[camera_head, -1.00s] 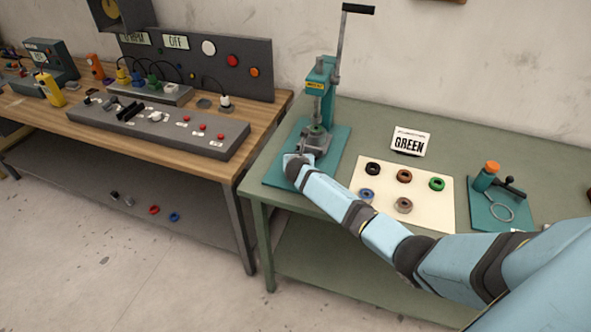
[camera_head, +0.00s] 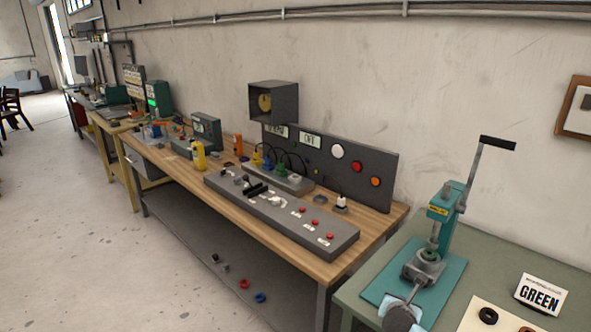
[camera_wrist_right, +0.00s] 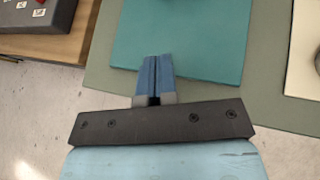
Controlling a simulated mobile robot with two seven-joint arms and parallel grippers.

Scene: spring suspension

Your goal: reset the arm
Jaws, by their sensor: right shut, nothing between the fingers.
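My right gripper (camera_wrist_right: 154,78) is shut and empty in the right wrist view; its blue fingers lie close together. The fingertips appear over the near edge of the teal base plate (camera_wrist_right: 180,40) of the press. In the head view, the end of my right arm shows at the bottom, in front of the lever press (camera_head: 440,225). The press has a raised black-handled lever and a green ring-shaped part (camera_head: 429,255) at its middle. I cannot make out the fingers there. My left gripper is in neither view.
A wooden bench with a grey control panel (camera_head: 285,222) and an upright button board (camera_head: 335,165) stands left of the green table (camera_head: 490,249). A GREEN sign (camera_head: 540,294) and a pale mat (camera_head: 477,320) with rings lie right of the press. Open floor is at left.

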